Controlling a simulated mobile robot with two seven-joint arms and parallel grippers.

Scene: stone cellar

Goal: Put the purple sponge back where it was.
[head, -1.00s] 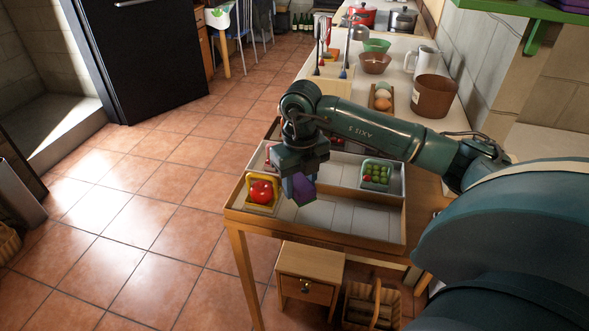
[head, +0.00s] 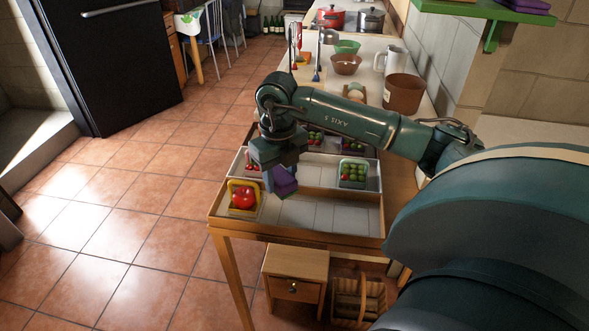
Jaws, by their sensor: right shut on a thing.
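The purple sponge (head: 284,178) is held in my right gripper (head: 277,178), which is shut on it. The gripper hangs above the tray table (head: 376,216), over its front section near the left side. Part of the sponge is hidden by the gripper. The sponge looks raised above the tray floor, though how far is hard to tell. My left gripper is not in view.
A yellow container with a red tomato (head: 243,198) stands in the tray's left front corner. A container of green fruit (head: 353,173) stands to the right. The tray's front middle and right are bare. A brown pot (head: 403,94) and bowls stand on the counter behind.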

